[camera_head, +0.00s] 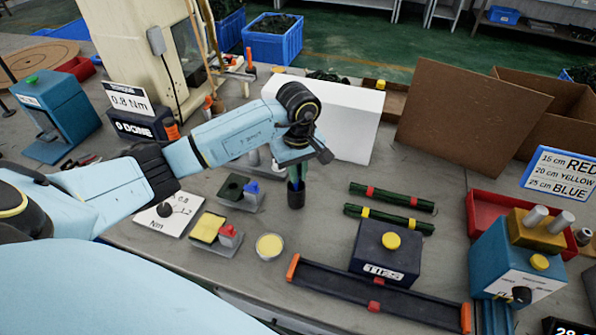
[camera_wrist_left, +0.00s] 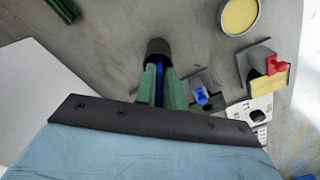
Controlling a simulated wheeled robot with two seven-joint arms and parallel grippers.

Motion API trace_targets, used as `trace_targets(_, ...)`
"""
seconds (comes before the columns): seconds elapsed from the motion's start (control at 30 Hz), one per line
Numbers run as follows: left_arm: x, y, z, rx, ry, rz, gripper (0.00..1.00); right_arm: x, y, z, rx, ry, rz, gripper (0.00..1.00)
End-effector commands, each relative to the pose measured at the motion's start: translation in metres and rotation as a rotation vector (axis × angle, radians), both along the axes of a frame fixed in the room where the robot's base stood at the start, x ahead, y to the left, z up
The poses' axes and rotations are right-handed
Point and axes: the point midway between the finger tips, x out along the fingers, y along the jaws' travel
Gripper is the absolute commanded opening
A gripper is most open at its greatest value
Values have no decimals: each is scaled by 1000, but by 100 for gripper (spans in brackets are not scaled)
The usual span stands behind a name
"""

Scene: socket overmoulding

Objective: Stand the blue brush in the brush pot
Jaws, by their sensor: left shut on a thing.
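My left gripper (camera_head: 296,176) points down, with its green fingers right above the dark brush pot (camera_head: 296,198). In the left wrist view the fingers (camera_wrist_left: 160,82) are shut on the blue brush (camera_wrist_left: 159,84), a thin blue strip between them. The brush runs toward the mouth of the dark pot (camera_wrist_left: 158,48). How deep its lower end sits in the pot is hidden. The pot stands upright on the grey table. My right gripper is not in view.
A green block with a blue piece (camera_head: 251,188) and a yellow pad with a red piece (camera_head: 228,235) stand left of the pot. A yellow-topped round tin (camera_head: 269,246) is in front. Green rods (camera_head: 391,197) lie to the right; a white box (camera_head: 345,122) stands behind.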

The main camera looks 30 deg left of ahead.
Motion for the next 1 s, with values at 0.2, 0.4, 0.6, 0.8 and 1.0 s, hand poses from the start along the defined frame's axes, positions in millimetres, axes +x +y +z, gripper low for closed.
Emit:
trace_targets(0.2,0,0,-2,1,-1,-1,0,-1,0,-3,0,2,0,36)
trace_targets(0.4,0,0,-2,0,0,-1,29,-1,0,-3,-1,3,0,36)
trace_targets(0.6,0,0,-2,-1,-1,-1,33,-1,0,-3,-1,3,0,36)
trace_targets(0.8,0,0,2,-1,0,-1,33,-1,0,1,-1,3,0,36)
trace_targets(1.0,2,1,37,1,-9,-2,33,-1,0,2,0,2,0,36)
